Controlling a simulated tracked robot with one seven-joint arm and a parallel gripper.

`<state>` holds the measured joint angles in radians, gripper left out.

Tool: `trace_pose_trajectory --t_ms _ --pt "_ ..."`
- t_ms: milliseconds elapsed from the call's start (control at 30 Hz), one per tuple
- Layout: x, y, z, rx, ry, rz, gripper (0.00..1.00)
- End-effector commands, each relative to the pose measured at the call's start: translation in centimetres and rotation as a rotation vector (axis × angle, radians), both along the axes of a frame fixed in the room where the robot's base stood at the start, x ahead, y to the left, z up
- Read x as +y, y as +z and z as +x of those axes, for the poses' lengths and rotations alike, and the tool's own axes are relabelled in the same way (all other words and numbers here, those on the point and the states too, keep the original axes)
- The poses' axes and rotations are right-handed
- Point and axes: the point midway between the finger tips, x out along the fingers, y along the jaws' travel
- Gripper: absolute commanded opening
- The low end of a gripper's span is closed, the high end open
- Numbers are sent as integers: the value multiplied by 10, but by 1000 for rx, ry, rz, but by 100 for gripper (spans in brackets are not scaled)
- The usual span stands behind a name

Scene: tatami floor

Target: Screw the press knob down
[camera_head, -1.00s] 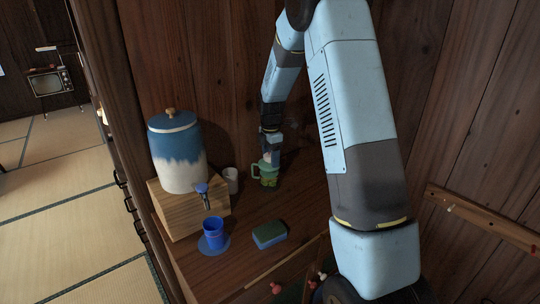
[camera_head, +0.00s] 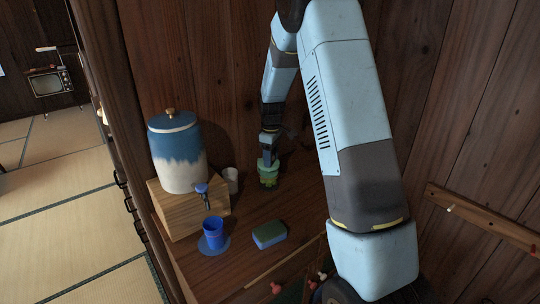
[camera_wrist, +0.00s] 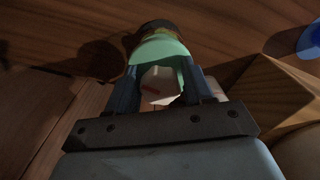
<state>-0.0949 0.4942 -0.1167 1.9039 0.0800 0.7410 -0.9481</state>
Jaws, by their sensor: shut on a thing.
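The press (camera_head: 268,181) is a small green vessel with a mint-green upper part, standing upright on the wooden counter near the back wall. My gripper (camera_head: 269,155) points down onto its top from above. In the wrist view, the two blue fingers of my gripper (camera_wrist: 160,90) are closed on either side of a pale knob (camera_wrist: 160,82) with a red mark. The mint-green part (camera_wrist: 158,48) shows just beyond the knob. In the head view the knob is hidden by the gripper, and the gap under it cannot be judged.
A blue-and-white crock (camera_head: 178,155) with a tap stands on a wooden block (camera_head: 180,217) at left. A white cup (camera_head: 231,181) is close to the press. A blue cup (camera_head: 213,232) on a blue coaster and a green-and-blue sponge (camera_head: 269,235) are nearer the front.

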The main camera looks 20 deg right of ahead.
Motion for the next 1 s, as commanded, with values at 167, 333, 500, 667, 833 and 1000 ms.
trace_pose_trajectory --t_ms 167,333,500,667,833,1000 --pt "8 -12 -3 14 -193 6 33" --pt "7 -12 -3 13 -384 6 33" --pt "6 -12 -3 14 -570 6 33" --pt "5 -12 -3 15 -663 5 33" --pt "4 -12 -4 15 -673 5 32" --pt "4 -12 -4 16 -671 5 61"
